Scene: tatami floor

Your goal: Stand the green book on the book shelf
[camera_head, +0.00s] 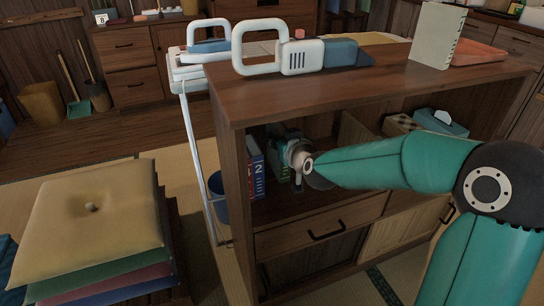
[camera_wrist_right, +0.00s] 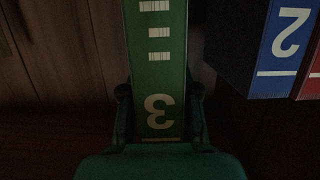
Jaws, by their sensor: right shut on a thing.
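The green book, its spine marked with a white 3, fills the middle of the right wrist view (camera_wrist_right: 157,70). My right gripper's two fingers lie on either side of its spine (camera_wrist_right: 160,105), shut on it. In the head view my right arm reaches into the left compartment of the wooden book shelf (camera_head: 400,85), and the gripper (camera_head: 283,145) is partly hidden by my wrist. The green book (camera_head: 281,172) shows only in part there, beside the blue book. Whether its bottom touches the shelf board cannot be told. My left gripper is not in view.
A blue book marked 2 (camera_head: 257,172) stands left of the gripper, with a red book next to it (camera_wrist_right: 312,70). A tissue box (camera_head: 440,122) is in the right compartment. Stacked cushions (camera_head: 90,215) are at left.

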